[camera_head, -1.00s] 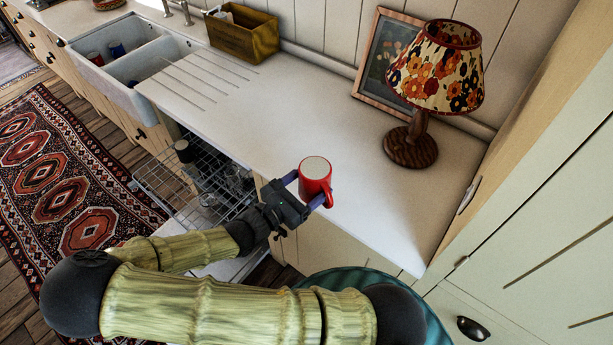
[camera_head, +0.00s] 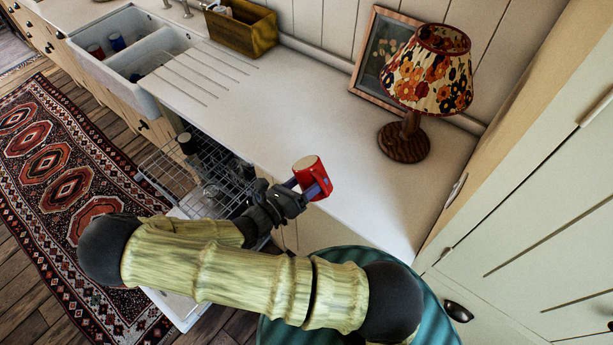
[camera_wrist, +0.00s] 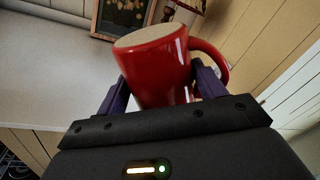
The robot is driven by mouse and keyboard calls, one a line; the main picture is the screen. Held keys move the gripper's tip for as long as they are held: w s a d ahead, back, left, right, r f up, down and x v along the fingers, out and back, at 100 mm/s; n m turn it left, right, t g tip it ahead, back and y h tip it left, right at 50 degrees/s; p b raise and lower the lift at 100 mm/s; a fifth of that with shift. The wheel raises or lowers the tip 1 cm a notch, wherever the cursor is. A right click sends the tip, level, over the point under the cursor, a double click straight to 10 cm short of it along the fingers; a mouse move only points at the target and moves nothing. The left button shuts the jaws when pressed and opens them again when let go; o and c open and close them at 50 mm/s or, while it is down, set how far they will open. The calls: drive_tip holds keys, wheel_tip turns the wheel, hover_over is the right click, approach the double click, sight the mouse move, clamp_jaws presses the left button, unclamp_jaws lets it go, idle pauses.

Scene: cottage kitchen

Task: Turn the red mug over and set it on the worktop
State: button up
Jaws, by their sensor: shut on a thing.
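The red mug (camera_head: 318,180) is held above the front edge of the worktop (camera_head: 270,105), in the head view's middle. Its flat pale end faces up, tilted, and its handle is on the right side. In the wrist view the mug (camera_wrist: 155,68) stands between the two purple fingers, handle to the right. My gripper (camera_head: 305,187) is shut on the mug's side. The mug's lower end is hidden by my gripper, so I cannot tell its gap to the worktop.
The lamp (camera_head: 406,138) and a leaning picture frame (camera_head: 366,78) stand at the back right. The open dishwasher rack (camera_head: 165,165) is below, left of my arm. A sink (camera_head: 112,42) and a wooden box (camera_head: 240,35) are farther left. The middle worktop is clear.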

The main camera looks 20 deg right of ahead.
drive_tip(key=shift+r+n+p, duration=0.3)
drive_tip(key=shift+n+p, duration=0.4)
drive_tip(key=shift+p, duration=0.3)
drive_tip(key=n+p, duration=0.2)
drive_tip(key=n, duration=0.1)
drive_tip(key=shift+f+n, duration=0.1)
drive_tip(key=shift+n, duration=0.2)
drive_tip(key=shift+f+n+p, duration=0.2)
drive_tip(key=shift+n+p, duration=0.15)
drive_tip(key=shift+n, duration=0.55)
drive_tip(key=shift+r+n+p, duration=0.15)
drive_tip(key=shift+n+p, duration=0.4)
drive_tip(key=shift+n, duration=0.35)
drive_tip(key=n+p, duration=0.1)
drive_tip(key=n, duration=0.4)
